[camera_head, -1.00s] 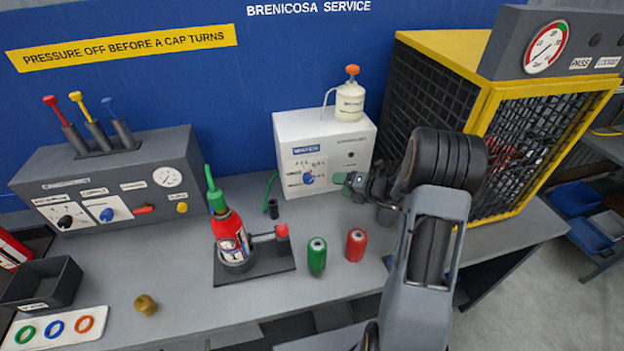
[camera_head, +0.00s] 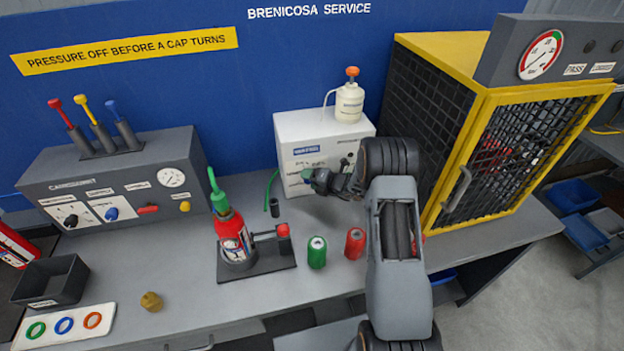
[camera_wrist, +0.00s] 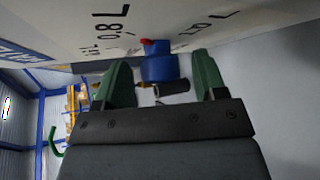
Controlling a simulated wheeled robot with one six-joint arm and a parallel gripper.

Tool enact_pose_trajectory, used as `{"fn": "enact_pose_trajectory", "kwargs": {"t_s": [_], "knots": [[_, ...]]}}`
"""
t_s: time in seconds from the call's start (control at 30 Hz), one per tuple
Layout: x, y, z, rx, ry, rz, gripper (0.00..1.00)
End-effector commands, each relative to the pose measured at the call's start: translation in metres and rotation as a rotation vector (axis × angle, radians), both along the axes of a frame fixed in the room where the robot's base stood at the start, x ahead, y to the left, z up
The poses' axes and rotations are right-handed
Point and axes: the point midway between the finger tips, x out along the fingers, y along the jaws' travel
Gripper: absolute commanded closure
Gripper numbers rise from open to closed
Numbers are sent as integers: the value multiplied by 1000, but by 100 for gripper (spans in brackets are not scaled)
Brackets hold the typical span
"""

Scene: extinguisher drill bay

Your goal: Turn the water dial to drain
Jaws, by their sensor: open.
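The white water unit (camera_head: 290,132) stands at the back of the bench under a blue wall. Its blue dial (camera_wrist: 158,68) shows in the wrist view, with a red mark at its upper left edge near the "0.8 L" print. In the head view my gripper hides the dial. My gripper (camera_head: 308,176) is at the front face of the unit. In the wrist view its green fingers (camera_wrist: 161,76) are open, one on each side of the dial, with gaps on both sides. I cannot tell how deep the fingers reach around it. I see no readable drain label.
A white pump bottle (camera_head: 349,103) stands on the unit. A red extinguisher (camera_head: 232,240) in a black stand, a green cylinder (camera_head: 317,252) and a red cylinder (camera_head: 355,243) are in front. A yellow-framed cage (camera_head: 480,150) stands to the right. A grey panel (camera_head: 120,180) is left.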

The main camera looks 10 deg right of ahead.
Motion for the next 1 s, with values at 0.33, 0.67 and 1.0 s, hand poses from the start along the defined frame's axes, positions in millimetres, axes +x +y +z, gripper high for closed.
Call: {"fn": "enact_pose_trajectory", "kwargs": {"t_s": [0.33,0.67,1.0], "knots": [[0,0,0,0,0,0,43],[0,0,0,0,0,0,75],[0,1,0,-26,1,0,85]]}}
